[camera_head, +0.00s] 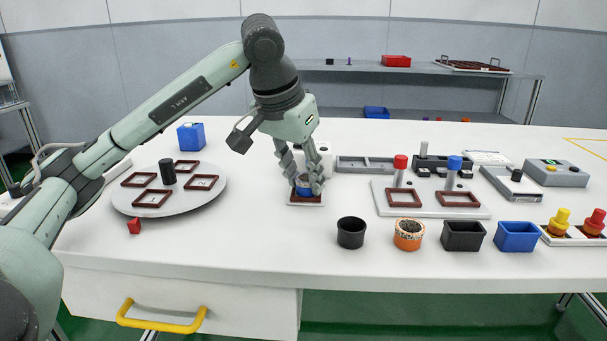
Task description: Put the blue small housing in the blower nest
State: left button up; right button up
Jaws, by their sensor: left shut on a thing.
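The blue small housing (304,190) is between the fingers of my left gripper (304,184), which points down and is shut on it. The fingers hide much of the housing. It is low, at a small nest with a dark red frame (305,203) on a white base, which I take to be the blower nest. I cannot tell whether the housing rests on the nest or hangs just above it. A white block stands right behind the gripper, partly hidden. My right gripper is not in view.
A round turntable (218,197) with dark red frames is at left, with a blue box (191,137) behind. A black cup (351,233), an orange cup (408,235), a black bin (463,236) and a blue bin (517,237) line the front. A two-frame fixture (430,211) stands right.

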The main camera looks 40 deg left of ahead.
pick_arm(q)
jog(key=shift+s+d+f+b, duration=0.1)
jog(key=shift+s+f+b, duration=0.1)
jog(key=shift+f+b, duration=0.4)
jog(key=o, duration=1)
jog(key=shift+w+f, duration=0.1)
jog(key=shift+f, duration=0.2)
jog(key=shift+c, duration=0.2)
jog(key=shift+r, duration=0.2)
jog(key=shift+r, duration=0.3)
jog(key=v, duration=1.1)
jog(key=shift+r, duration=0.3)
